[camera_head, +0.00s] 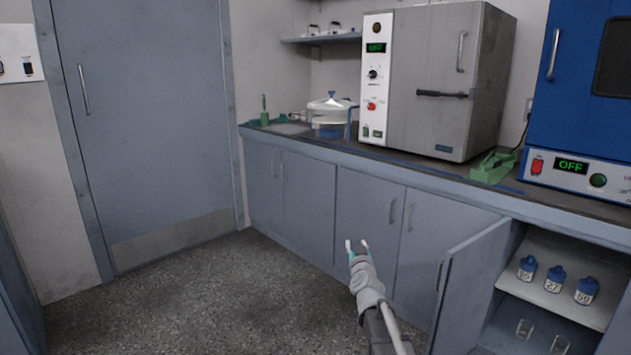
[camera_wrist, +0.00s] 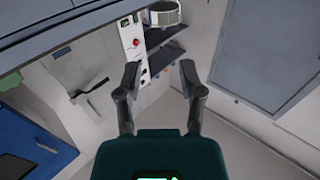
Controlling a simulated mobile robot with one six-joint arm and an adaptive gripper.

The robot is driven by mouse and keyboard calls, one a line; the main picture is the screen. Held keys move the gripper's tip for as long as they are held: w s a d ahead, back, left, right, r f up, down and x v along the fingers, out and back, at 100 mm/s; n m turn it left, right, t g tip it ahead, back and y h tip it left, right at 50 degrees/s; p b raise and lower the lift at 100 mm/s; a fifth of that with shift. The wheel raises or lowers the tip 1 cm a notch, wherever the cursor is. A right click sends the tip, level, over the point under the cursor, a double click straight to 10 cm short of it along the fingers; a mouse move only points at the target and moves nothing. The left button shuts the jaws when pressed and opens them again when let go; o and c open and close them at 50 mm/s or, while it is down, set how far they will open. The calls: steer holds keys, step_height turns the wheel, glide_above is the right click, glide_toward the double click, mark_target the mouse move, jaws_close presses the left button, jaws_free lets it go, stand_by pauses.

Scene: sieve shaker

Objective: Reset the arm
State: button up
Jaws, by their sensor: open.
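My gripper (camera_head: 357,245) is in the lower middle of the head view, in front of the closed cabinet doors below the counter. Its two fingers are spread apart with nothing between them. In the wrist view my gripper (camera_wrist: 160,75) also shows open and empty. My arm reaches up from the bottom edge of the head view. The wrist view is tilted and shows the room from an odd angle.
A cabinet door (camera_head: 470,285) stands open at lower right, beside a shelf with blue-capped bottles (camera_head: 555,278). A grey oven (camera_head: 430,80) and a blue oven (camera_head: 570,100) stand on the counter (camera_head: 390,160). The floor (camera_head: 200,300) at left is clear.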

steer(key=s+a+f+n+g+y+p, duration=0.2)
steer(key=s+f+g+y+p, duration=0.1)
steer(key=s+f+g, duration=0.85)
steer(key=s+d+f+m+g+h+p, duration=0.1)
steer(key=s+d+g+h+p, duration=0.15)
steer(key=s, duration=0.75)
steer(key=s+d+m+g+h+p, duration=0.1)
steer(key=s+d+g, duration=0.3)
steer(key=s, duration=0.7)
step_height(320, 180, up, 37)
steer(key=p, duration=3.7)
steer(key=shift+w+d, duration=0.15)
steer(key=shift+w, duration=0.2)
